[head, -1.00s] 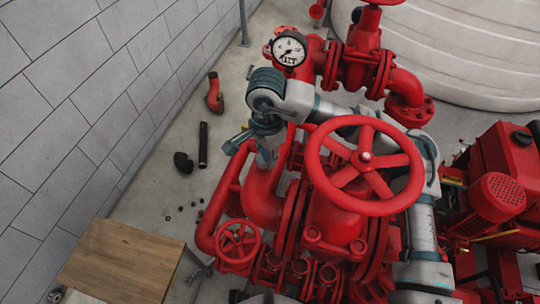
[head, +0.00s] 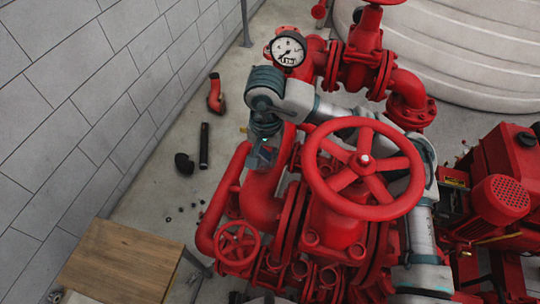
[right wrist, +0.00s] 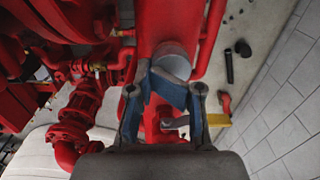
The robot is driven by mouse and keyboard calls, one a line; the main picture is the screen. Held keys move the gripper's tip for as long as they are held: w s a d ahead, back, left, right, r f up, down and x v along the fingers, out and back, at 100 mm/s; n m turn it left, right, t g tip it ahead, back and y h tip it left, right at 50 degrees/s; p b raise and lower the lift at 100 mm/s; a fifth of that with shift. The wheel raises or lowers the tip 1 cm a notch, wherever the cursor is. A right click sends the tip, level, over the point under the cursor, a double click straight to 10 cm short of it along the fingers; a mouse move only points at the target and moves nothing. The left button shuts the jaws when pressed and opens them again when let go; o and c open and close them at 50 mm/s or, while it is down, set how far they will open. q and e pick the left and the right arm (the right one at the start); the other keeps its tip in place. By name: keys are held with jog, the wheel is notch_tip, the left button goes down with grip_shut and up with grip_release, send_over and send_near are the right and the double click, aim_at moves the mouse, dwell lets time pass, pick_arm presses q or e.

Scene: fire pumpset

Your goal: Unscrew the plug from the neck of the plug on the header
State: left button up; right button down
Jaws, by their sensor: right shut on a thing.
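My right gripper (head: 262,157) points down beside the big red vertical pipe (head: 262,198), left of the large red handwheel. In the right wrist view its blue fingers (right wrist: 165,80) are closed in on the plug, which is mostly hidden between them. A grey round end (right wrist: 173,60) shows just beyond the fingertips, against the red header pipe (right wrist: 168,25). I cannot tell whether it is part of the plug or its neck. The plug cannot be made out in the head view. My left gripper is not in view.
The large handwheel (head: 364,160) stands close right of my right arm. A pressure gauge (head: 288,50) sits behind it. A yellow valve lever (right wrist: 217,120) is near the fingers. Loose pipe pieces (head: 204,146) lie on the floor, with a wooden table (head: 120,262) at front left.

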jog(key=shift+s+a+f, duration=0.1)
jog(key=shift+a+f, duration=0.05)
jog(key=shift+a, duration=0.05)
